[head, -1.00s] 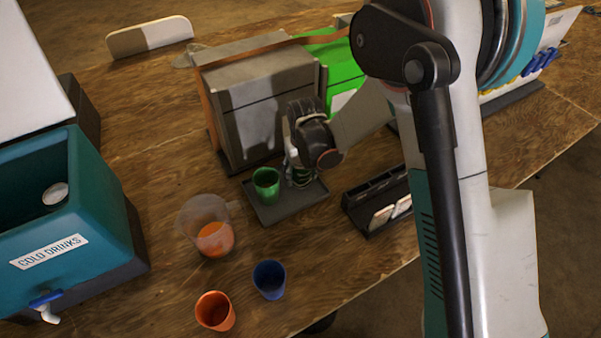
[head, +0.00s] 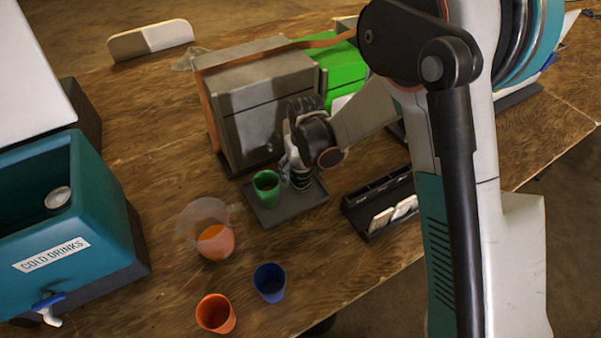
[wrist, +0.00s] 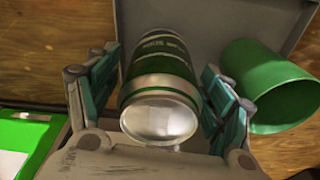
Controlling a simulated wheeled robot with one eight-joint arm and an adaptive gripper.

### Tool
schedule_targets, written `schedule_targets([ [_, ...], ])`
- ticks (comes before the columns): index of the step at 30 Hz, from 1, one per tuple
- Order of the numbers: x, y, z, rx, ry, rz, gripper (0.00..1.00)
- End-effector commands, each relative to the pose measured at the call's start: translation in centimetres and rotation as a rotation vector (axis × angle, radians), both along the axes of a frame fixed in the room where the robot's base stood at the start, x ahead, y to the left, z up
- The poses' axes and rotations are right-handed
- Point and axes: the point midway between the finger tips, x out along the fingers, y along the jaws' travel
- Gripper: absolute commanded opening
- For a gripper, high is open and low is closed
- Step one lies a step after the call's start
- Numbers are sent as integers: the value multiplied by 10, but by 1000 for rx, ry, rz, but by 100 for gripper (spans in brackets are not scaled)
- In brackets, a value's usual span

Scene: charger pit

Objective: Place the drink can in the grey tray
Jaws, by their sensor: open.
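The drink can (wrist: 158,75), green with silver ends, stands in the grey tray (wrist: 198,18), between my fingers in the wrist view. In the head view the can (head: 301,181) shows only in part below my gripper. My gripper (wrist: 160,95) is open, with a finger on each side of the can and a narrow gap showing beside it. In the head view my gripper (head: 300,165) is over the right part of the grey tray (head: 277,213). A green cup (head: 266,188) stands in the tray left of the can; it also shows in the wrist view (wrist: 268,85).
A grey box (head: 262,120) stands close behind the tray. A clear jug (head: 210,230) with orange drink, a blue cup (head: 269,283) and an orange cup (head: 215,313) stand in front. A dark rack (head: 385,205) lies right. A teal cooler (head: 100,220) is far left.

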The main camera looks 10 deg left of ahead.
Motion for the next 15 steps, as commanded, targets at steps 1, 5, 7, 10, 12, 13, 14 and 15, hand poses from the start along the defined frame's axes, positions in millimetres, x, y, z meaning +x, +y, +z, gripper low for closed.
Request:
schedule_targets([
  [1, -1, -1, 14, 0, 0, 0, 74],
  [5, -4, -3, 43, 0, 0, 0, 74],
  [7, -6, -3, 57, 0, 0, 0, 74],
  [10, -8, -4, 74, 0, 0, 0, 74],
  [12, -9, -5, 84, 0, 0, 0, 74],
  [13, -9, -5, 87, 0, 0, 0, 74],
  [14, -9, -5, 90, 0, 0, 0, 74],
  [15, -10, -5, 94, 0, 0, 0, 74],
])
